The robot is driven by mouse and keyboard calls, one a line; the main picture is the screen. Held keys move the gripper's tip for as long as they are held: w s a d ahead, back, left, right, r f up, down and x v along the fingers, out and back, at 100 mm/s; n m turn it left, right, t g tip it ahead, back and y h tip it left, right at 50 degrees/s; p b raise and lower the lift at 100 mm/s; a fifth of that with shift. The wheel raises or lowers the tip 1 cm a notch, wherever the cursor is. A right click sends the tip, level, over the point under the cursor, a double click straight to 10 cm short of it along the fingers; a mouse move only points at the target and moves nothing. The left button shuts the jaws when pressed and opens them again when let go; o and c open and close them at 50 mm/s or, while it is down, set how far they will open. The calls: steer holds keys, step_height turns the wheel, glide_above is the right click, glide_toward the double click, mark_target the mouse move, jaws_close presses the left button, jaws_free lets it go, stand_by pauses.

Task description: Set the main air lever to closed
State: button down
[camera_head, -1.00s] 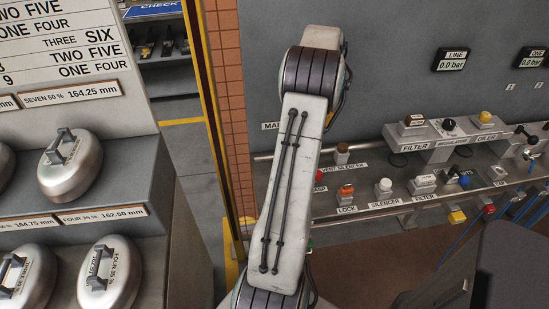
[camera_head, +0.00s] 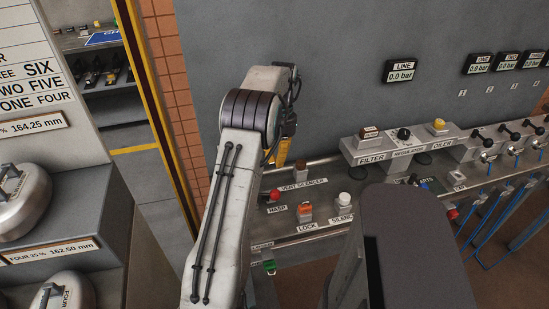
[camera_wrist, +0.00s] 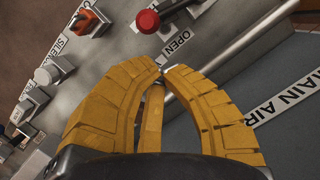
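In the head view my gripper (camera_head: 282,152) hangs at the arm's end beside the wall, mostly hidden behind the wrist. The main air label (camera_wrist: 280,97) lies right of the fingers in the wrist view. An open label (camera_wrist: 176,42) shows just beyond the fingertips. I cannot pick out the main air lever; my arm covers that area in the head view.
A red knob (camera_wrist: 147,20) stands beyond the fingertips; the red hasp knob (camera_head: 275,195) shows in the head view. An orange lock switch (camera_head: 305,212) and a white silencer knob (camera_head: 344,200) are close by. A rail (camera_wrist: 190,92) runs past the fingers.

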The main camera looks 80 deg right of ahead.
steer(key=shift+x, duration=3.6)
